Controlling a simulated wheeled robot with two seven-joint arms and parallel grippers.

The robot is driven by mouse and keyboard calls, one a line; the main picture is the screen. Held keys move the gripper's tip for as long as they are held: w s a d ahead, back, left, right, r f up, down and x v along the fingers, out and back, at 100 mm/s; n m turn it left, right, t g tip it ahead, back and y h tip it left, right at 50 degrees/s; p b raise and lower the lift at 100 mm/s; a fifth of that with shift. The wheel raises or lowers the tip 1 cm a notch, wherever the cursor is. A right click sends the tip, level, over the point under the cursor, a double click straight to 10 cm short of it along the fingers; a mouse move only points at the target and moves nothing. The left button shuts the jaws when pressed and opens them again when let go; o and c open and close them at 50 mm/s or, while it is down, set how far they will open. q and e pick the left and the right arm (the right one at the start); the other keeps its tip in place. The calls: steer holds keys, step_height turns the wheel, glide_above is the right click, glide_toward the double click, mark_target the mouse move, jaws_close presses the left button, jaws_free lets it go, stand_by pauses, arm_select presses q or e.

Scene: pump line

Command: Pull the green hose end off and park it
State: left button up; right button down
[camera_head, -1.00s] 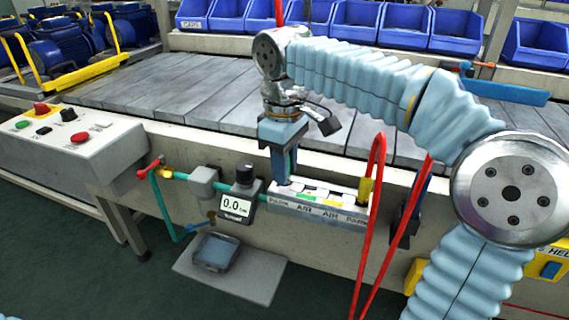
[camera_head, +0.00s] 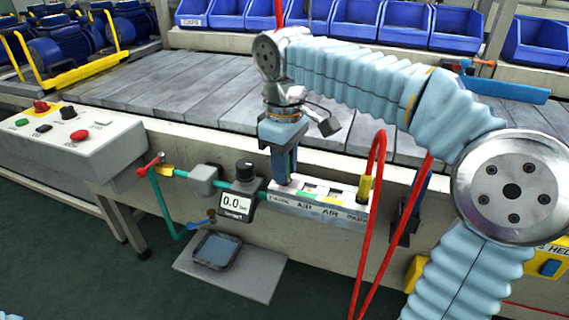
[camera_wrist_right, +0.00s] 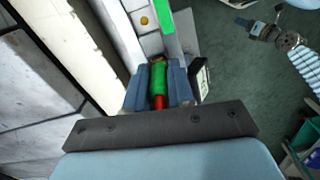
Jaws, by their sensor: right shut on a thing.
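The green hose end (camera_wrist_right: 160,78) shows as a green collar with brass above it and red hose below it. My right gripper (camera_wrist_right: 160,88) is shut on it, one blue finger on each side. In the head view my right gripper (camera_head: 284,165) points down at the left part of the labelled manifold block (camera_head: 318,206), and its fingers hide the green collar. I cannot tell whether the hose end is still seated in its port. My left gripper (camera_wrist_right: 243,22) appears small and far off in the right wrist view; its jaws are unclear.
A red hose with a yellow collar (camera_head: 365,188) stands at the manifold's right end. A gauge reading 0.0 (camera_head: 237,205) and a red-handled valve (camera_head: 150,165) are to the left. A grey tray (camera_head: 216,251) lies below. A slatted conveyor (camera_head: 190,95) runs behind.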

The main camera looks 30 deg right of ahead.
steer(key=c, duration=0.9)
jaws_free()
steer(key=shift+o, duration=0.5)
step_height(320, 180, up, 5)
steer(key=p, duration=0.4)
steer(key=shift+f+p, duration=0.15)
steer(key=shift+p, duration=0.25)
steer(key=shift+r+p, duration=0.75)
steer(key=shift+r, duration=0.35)
